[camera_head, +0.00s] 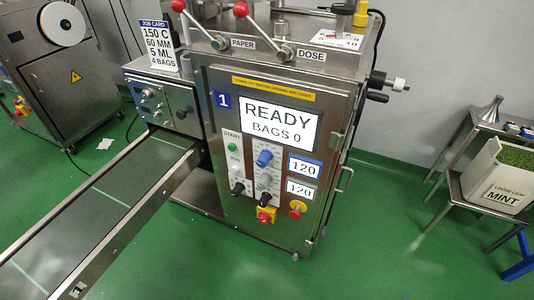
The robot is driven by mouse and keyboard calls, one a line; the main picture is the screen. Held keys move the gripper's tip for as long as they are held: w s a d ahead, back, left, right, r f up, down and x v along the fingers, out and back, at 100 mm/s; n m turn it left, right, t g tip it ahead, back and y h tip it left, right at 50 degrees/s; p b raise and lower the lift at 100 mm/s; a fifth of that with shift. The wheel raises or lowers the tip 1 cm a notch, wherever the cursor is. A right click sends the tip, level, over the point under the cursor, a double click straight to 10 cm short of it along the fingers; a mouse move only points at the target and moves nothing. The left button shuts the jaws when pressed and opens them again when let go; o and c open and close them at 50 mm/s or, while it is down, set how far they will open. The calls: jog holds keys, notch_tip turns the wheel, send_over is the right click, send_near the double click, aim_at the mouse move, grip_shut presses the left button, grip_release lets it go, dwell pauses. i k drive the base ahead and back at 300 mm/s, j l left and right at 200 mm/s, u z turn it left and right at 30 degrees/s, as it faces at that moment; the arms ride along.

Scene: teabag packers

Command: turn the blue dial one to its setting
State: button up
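The blue dial (264,158) is on the front panel of the steel packing machine (225,170), under the display (279,124) that reads "READY BAGS 0". A blue-framed readout (304,168) to its right shows 120. A second readout (300,189) below shows 120 as well. The job card (159,46) on top of the machine reads 150 C, 60 MM, 5 ML, 4 BAGS. The scale marks around the dial are too small to read. My gripper is not in view.
A conveyor (100,210) runs out from the machine to the lower left. A steel stand (480,190) with a white "LOOSE LEAF MINT" bin (497,172) is at the right. The green floor (390,240) between machine and stand is clear.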

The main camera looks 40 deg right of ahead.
aim_at(266, 156)
jog(key=i+j+u, duration=0.1)
jog(key=j, duration=0.25)
jog(key=i+j, duration=0.25)
jog(key=i+j+u, duration=0.15)
jog(key=j, duration=0.3)
jog(key=i, duration=0.05)
